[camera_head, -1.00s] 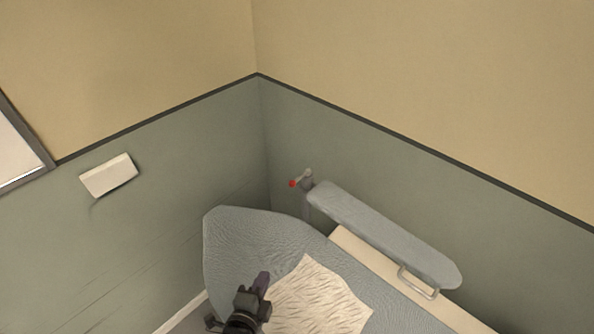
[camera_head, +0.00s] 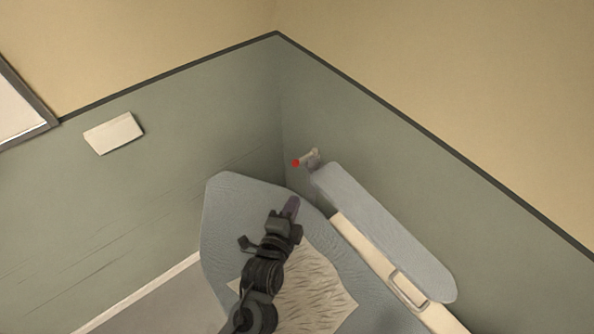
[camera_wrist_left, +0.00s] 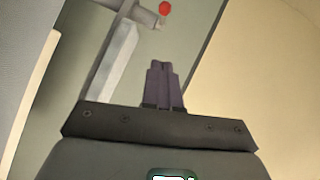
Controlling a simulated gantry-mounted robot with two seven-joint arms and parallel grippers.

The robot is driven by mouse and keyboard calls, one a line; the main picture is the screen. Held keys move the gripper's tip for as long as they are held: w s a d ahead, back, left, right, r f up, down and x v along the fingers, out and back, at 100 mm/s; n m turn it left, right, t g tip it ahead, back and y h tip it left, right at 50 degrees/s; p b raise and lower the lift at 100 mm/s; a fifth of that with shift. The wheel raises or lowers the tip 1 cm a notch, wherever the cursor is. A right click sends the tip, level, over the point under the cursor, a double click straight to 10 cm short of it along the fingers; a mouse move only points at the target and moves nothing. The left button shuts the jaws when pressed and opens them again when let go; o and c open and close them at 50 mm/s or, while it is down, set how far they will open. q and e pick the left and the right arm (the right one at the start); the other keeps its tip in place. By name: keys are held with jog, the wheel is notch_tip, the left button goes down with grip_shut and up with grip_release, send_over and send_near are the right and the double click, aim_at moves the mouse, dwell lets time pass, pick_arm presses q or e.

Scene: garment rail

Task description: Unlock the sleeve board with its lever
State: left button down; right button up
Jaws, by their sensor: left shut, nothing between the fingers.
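The sleeve board (camera_head: 385,230) is a long narrow grey padded board along the right wall, beside the larger ironing board (camera_head: 225,205). Its lever (camera_head: 307,158), with a red knob (camera_head: 295,163), sits at the board's far left end. My left gripper (camera_head: 292,203) is shut and empty, over the ironing board, below and apart from the lever in the head view. In the left wrist view the shut fingers (camera_wrist_left: 164,84) point toward the red knob (camera_wrist_left: 165,9), which shows beyond them near the top edge. My right gripper is not in view.
A patterned cream cloth (camera_head: 315,290) lies on the ironing board. A cream ledge (camera_head: 350,237) with a metal handle (camera_head: 408,289) runs beside the sleeve board. A white box (camera_head: 114,133) is on the left wall. The walls meet in a corner behind the lever.

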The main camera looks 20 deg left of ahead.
pick_arm(q)
send_near(305, 157)
jog(key=d, duration=0.2)
jog(key=w+a, duration=0.1)
jog(key=w+a+f, duration=0.1)
jog(key=w, duration=0.1)
jog(key=shift+a+f, duration=0.15)
jog(key=shift+a, duration=0.25)
jog(key=shift+a, duration=0.15)
dwell(0.3)
